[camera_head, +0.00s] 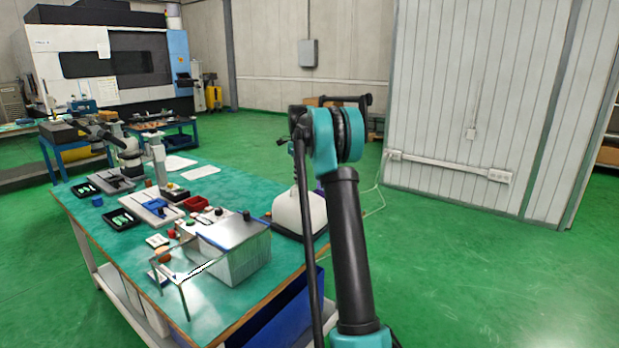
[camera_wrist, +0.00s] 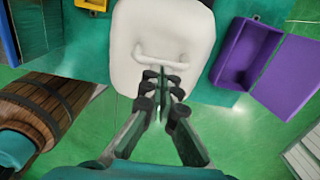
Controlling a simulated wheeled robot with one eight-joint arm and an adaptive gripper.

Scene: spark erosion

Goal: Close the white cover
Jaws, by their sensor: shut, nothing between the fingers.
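The white cover (camera_wrist: 180,25) is a pale rounded panel with a raised bar handle (camera_wrist: 160,58), at the top middle of the wrist view. In the head view a white rounded body (camera_head: 288,214) stands at the table's right end, partly behind my arm. My gripper (camera_wrist: 162,80) is shut and empty. Its fingertips overlap the handle and the cover's near edge in the wrist view; I cannot tell whether they touch. The cover's hinge is not visible, and the head view hides my gripper behind my arm.
A purple open box (camera_wrist: 247,52) lies right of the cover, and a wooden barrel (camera_wrist: 45,105) is at left. Green floor (camera_head: 450,270) is free to the right.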

